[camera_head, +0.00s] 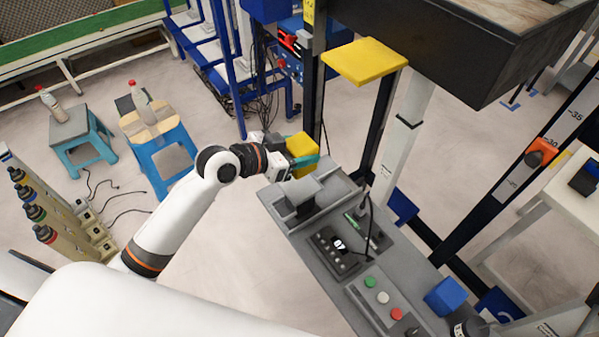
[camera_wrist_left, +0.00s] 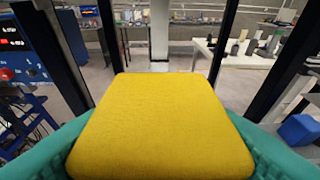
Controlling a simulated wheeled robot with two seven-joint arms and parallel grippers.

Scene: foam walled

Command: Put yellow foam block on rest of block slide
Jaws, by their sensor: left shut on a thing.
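A yellow foam block (camera_head: 301,146) is held in my left gripper (camera_head: 303,160), whose teal fingers are shut on its two sides. In the left wrist view the yellow foam block (camera_wrist_left: 160,125) fills the lower middle, between the teal fingers. The block slide (camera_head: 300,196), a grey piece in a channel at the far end of the grey console, lies just below and in front of the gripper. The block appears to be above the slide's far end; whether they touch I cannot tell. My right gripper is not in view.
A yellow plate (camera_head: 364,61) stands on a post behind. Dark posts rise nearby. Blue stools (camera_head: 160,150) with bottles stand at left.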

